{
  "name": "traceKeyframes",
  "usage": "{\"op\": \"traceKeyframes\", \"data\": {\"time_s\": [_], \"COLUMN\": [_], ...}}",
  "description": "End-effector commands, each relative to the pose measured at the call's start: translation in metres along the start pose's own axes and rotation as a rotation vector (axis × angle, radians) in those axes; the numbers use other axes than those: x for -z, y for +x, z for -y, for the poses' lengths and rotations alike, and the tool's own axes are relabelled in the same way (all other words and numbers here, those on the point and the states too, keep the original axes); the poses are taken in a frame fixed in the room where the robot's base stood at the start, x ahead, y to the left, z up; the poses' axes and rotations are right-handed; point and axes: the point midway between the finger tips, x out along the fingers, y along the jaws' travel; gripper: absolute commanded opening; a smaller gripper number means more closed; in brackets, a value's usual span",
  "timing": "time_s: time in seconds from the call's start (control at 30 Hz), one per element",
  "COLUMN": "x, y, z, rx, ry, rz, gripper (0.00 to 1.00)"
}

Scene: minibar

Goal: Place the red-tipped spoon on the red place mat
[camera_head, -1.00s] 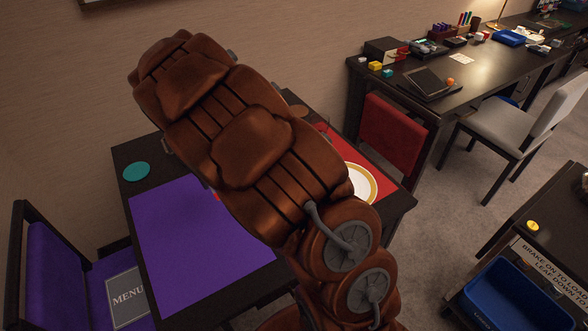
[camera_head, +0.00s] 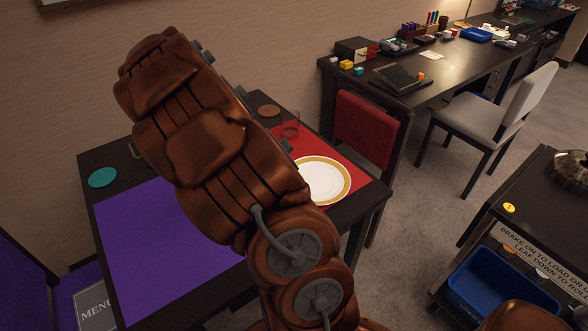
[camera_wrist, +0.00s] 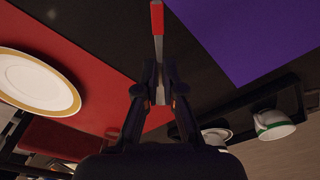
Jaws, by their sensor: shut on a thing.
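The red place mat (camera_head: 308,146) lies on the dark table, with a gold-rimmed white plate (camera_head: 325,181) on it. My arm hides part of the mat in the head view. In the wrist view the mat (camera_wrist: 100,75) and plate (camera_wrist: 38,82) are at left. My gripper (camera_wrist: 155,90) is shut on the red-tipped spoon (camera_wrist: 157,50). The spoon's red end points to the top of the wrist view, over the dark strip between the red and purple mats. Its other end is hidden by the fingers. The head view does not show the spoon.
A purple mat (camera_head: 155,240) covers the table's near left. A teal coaster (camera_head: 103,177), a brown coaster (camera_head: 269,111) and a clear glass (camera_head: 290,126) stand along the back. White cups (camera_wrist: 272,125) show in the wrist view. A red chair (camera_head: 366,128) stands at the table's right.

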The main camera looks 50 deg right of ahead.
Motion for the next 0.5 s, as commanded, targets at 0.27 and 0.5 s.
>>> {"op": "traceKeyframes", "data": {"time_s": [0.27,0.5], "x": [0.043,0.056], "y": [0.021,0.026], "z": [-0.096,-0.148], "rx": [-0.052,-0.083], "ry": [0.496,0.760], "rz": [-0.013,-0.021], "gripper": [0.00,0.00]}}
